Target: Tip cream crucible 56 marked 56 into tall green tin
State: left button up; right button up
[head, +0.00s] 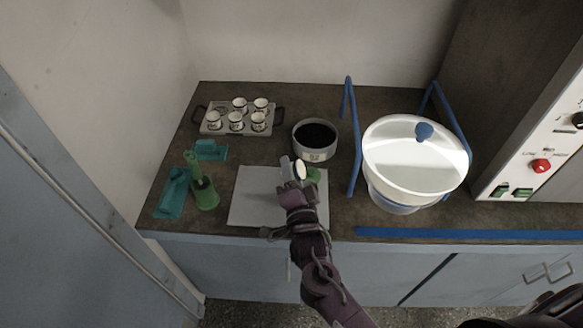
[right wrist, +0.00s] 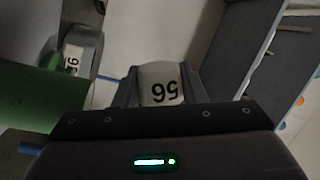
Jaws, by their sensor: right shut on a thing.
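My right gripper (head: 293,171) is shut on the cream crucible (head: 301,170). In the right wrist view the crucible (right wrist: 162,84) sits between the fingers, with its black 56 upside down in the picture. A green tin (head: 315,177) stands just right of the gripper in the head view, partly hidden by the hand. A large green surface (right wrist: 42,108), apparently this tin, is at the left of the right wrist view, beside the crucible. I cannot tell how far the crucible is tilted or what is in it. My left gripper is not in view.
A grey mat (head: 254,198) lies under the hand. A round dark-filled pan (head: 316,153) with a label stands behind. A tray (head: 213,128) holds several cups. A white lidded bucket (head: 407,185) and blue rails are right.

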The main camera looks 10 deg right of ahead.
jog(key=shift+r, duration=0.1)
jog(key=n+p, duration=0.2)
jog(key=p, duration=0.1)
jog(key=n+p, duration=0.1)
jog(key=shift+r+g+y+p, duration=0.25)
jog(key=shift+g+y+p, duration=0.05)
jog(key=shift+g+p, duration=0.1)
jog(key=shift+f+n+p, duration=0.15)
jog(key=shift+n+p, duration=0.25)
jog(key=shift+n, duration=0.4)
jog(key=shift+f, duration=0.15)
jog(key=n+p, duration=0.1)
jog(key=p, duration=0.1)
jog(key=n+g+p, duration=0.1)
jog(key=n+p, duration=0.1)
jog(key=shift+d+r, duration=0.15)
jog(key=shift+r, duration=0.25)
jog(key=shift+s+d+f+n+g+p, duration=0.15)
jog(key=shift+n+g+p, duration=0.15)
jog(key=shift+n+p, duration=0.25)
jog(key=shift+f, duration=0.15)
